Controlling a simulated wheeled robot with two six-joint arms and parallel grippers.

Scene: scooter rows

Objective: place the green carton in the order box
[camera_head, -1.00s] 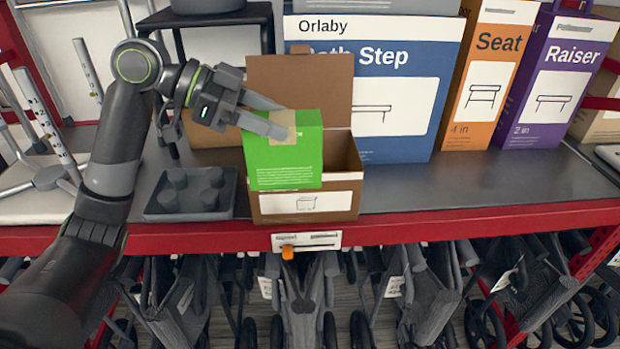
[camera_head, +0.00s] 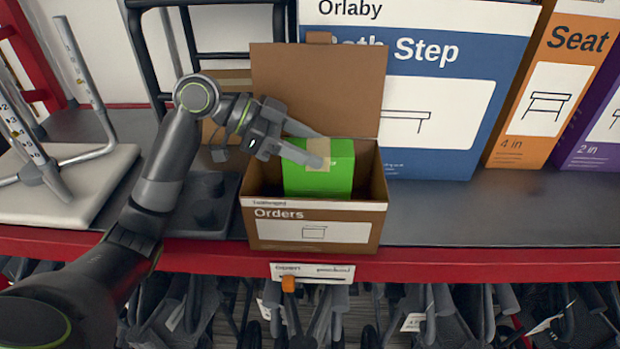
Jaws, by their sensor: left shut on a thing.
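The green carton (camera_head: 318,180) is upright inside the open brown order box (camera_head: 315,229), its lower part hidden behind the box's front wall. Its top shows above that wall, with a tan patch at the top edge. My left gripper (camera_head: 318,153) reaches in from the left and is shut on the top of the carton. Whether the carton touches the box floor is hidden. The box's lid (camera_head: 318,85) stands up at the back. My right gripper is not in view.
The box stands on a dark shelf (camera_head: 450,215) with a red front edge (camera_head: 450,264). A dark tray with knobs (camera_head: 208,215) is left of it, partly behind my arm. A blue Bath Step box (camera_head: 430,90) and an orange Seat box (camera_head: 545,95) stand behind right. The shelf's front right is clear.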

